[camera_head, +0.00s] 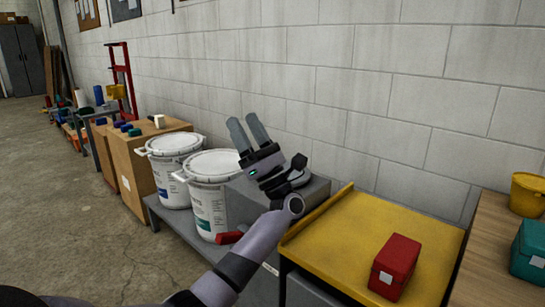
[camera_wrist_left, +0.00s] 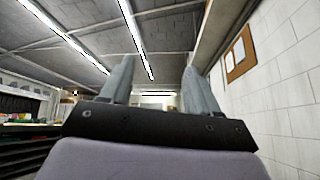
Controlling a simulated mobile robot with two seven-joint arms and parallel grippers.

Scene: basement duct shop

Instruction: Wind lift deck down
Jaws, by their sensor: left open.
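The yellow lift deck (camera_head: 375,235) is at the lower right in the head view, with a raised rim at its left side. A red box (camera_head: 395,268) with a white label sits on it. A small red piece (camera_head: 228,237) shows left of the deck beside my forearm; I cannot tell whether it is a crank handle. My left gripper (camera_head: 243,125) is open and empty, fingers pointing up, above the grey box. In the left wrist view its two fingers (camera_wrist_left: 160,85) stand apart with nothing between them. My right gripper is not in view.
A grey box (camera_head: 314,192) stands left of the deck, partly behind my arm. White buckets (camera_head: 213,168) stand on a low grey bench (camera_head: 176,222). A wooden table (camera_head: 493,265) with a yellow bucket (camera_head: 527,194) and teal box (camera_head: 529,250) is at right. The block wall is close behind.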

